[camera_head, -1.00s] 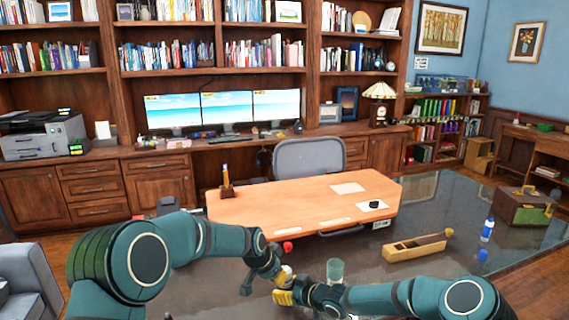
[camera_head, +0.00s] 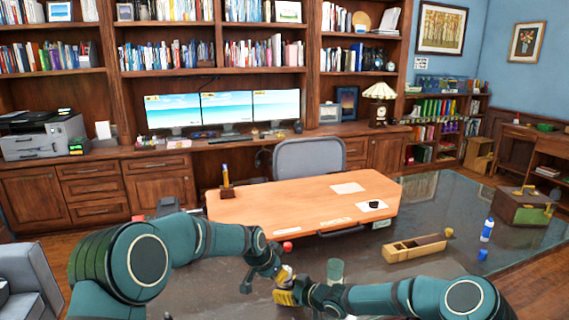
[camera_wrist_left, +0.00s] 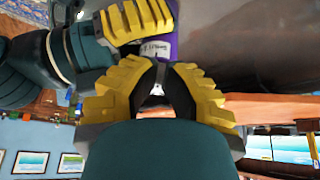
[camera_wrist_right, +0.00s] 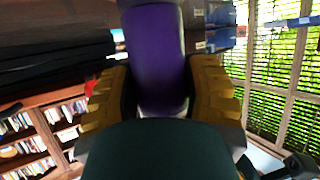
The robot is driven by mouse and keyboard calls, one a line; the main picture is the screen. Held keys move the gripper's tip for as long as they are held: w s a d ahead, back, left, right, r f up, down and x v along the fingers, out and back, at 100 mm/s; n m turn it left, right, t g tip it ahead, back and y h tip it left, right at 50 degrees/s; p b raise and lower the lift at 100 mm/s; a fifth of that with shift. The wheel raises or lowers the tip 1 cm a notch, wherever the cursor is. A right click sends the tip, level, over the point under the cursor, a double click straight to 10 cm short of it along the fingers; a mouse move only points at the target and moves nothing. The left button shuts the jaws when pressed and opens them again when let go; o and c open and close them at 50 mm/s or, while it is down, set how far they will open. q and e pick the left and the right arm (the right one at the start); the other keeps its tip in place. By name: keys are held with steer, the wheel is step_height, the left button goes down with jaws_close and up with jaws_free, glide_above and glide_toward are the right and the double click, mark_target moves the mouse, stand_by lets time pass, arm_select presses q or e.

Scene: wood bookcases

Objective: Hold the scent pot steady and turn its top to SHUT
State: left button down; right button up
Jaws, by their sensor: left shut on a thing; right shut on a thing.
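The scent pot is purple in the right wrist view (camera_wrist_right: 157,60), where its body fills the space between the yellow fingers. My right gripper (camera_head: 286,297) is shut on this body. My left gripper (camera_wrist_left: 157,88) is shut at the pot's top end. In the left wrist view the pot shows as a purple strip with a white lettered band (camera_wrist_left: 156,47), too small to read surely, beside the right gripper's fingers. In the head view the pot is mostly hidden by the two grippers, which almost meet. The top's turn position cannot be read.
A green cup (camera_head: 335,270) stands close to the right gripper. A wooden tray (camera_head: 414,249), a blue bottle (camera_head: 487,230) and a box (camera_head: 523,207) stand on the dark table to the right. A red item (camera_head: 288,246) lies just behind the grippers. An orange desk (camera_head: 290,198) is beyond.

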arm_select(q)
steer(key=shift+a, duration=0.2)
arm_select(e)
steer(key=shift+s+a, duration=0.1)
arm_select(q)
step_height(320, 180, up, 6)
steer(key=shift+s+a, duration=0.15)
steer(key=shift+s, duration=0.05)
stand_by(0.5)
step_height(320, 180, down, 6)
steer(key=shift+s, duration=0.15)
stand_by(0.9)
steer(key=shift+w+d, duration=0.3)
steer(key=shift+d, duration=0.15)
stand_by(0.7)
steer(key=shift+w+a, duration=0.1)
stand_by(0.5)
